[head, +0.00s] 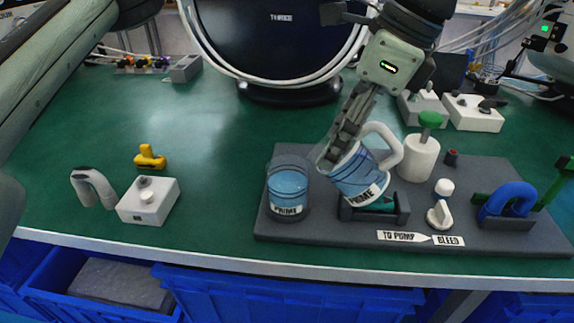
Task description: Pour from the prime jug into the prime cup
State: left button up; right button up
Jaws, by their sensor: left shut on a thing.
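The prime jug (361,180) is clear with blue contents, a white handle on its right and a PRIME label. It is tilted, its top leaning left toward the cup, and its base is just over a black holder (401,210). My left gripper (338,152) comes down from the top right and is shut on the jug's upper wall, hiding part of its rim. The prime cup (287,186) stands upright left of the jug, clear with blue liquid inside and a PRIME label. I cannot see any stream between them. My right gripper is not in view.
The dark grey board (330,231) also carries a white bottle with a green top (419,156), a white knob (439,214) and a blue curved tube (509,198). A white box (148,201) stands left. The green table (225,135) between is clear.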

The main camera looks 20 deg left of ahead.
pick_arm(q)
jog(key=shift+a+r+h, duration=0.1)
jog(key=shift+h, duration=0.2)
dwell(0.4)
jog(key=shift+a+r+h, duration=0.1)
jog(key=shift+a+h, duration=0.1)
jog(key=shift+h, duration=0.2)
dwell(0.7)
